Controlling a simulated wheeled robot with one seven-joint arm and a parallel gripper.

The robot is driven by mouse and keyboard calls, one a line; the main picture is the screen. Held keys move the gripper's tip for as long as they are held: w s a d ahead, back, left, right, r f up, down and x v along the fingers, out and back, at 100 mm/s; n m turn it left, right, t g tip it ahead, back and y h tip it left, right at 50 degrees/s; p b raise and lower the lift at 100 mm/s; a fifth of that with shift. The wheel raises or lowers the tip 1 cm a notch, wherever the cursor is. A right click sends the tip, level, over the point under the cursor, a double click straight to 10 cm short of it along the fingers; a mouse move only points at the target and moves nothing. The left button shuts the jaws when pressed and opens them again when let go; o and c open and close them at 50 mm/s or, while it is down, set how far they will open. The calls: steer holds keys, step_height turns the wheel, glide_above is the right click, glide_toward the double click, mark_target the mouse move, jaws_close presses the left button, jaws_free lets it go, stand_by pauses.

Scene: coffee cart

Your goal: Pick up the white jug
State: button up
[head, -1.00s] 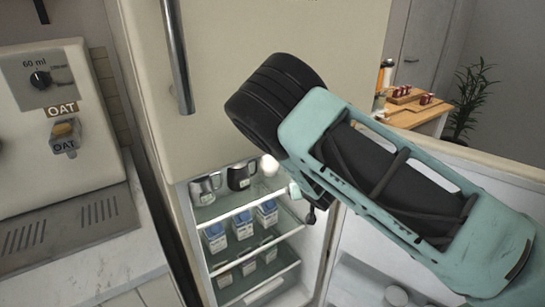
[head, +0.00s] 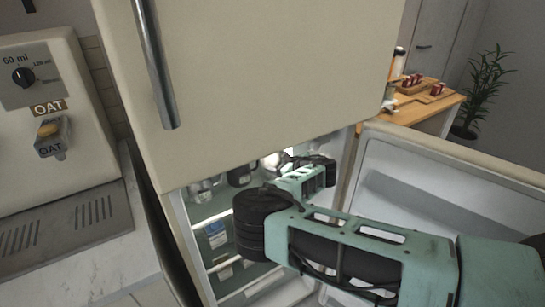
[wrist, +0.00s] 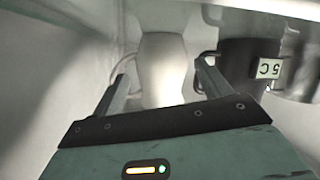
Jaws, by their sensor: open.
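The white jug (wrist: 163,68) stands upright inside the fridge and shows in the middle of the wrist view. My gripper (wrist: 162,84) is open, with one finger on each side of the jug's body. A thin handle shows by the left finger and another curved loop by the right finger; I cannot tell whether either finger touches the jug. In the head view my gripper (head: 286,160) is inside the fridge's upper compartment, and my arm hides most of the jug there.
A black jug (wrist: 238,68) with a white label stands close to the right of the white jug. In the head view a steel jug (head: 205,187) stands further left. Blue-labelled cartons (head: 216,235) fill the shelf below. The fridge door (head: 440,185) is open at right.

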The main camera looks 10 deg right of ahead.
mark_target(276, 157)
steer(key=shift+x, duration=1.95)
steer(key=shift+r, duration=0.1)
steer(key=shift+a, duration=0.1)
steer(key=c, duration=1)
steer(key=shift+r, duration=0.15)
steer(key=shift+r, duration=0.5)
steer(key=shift+s+r, duration=0.15)
steer(key=s+b, duration=0.2)
steer(key=s, duration=1.5)
steer(key=shift+s+a, duration=0.3)
steer(key=shift+a, duration=0.05)
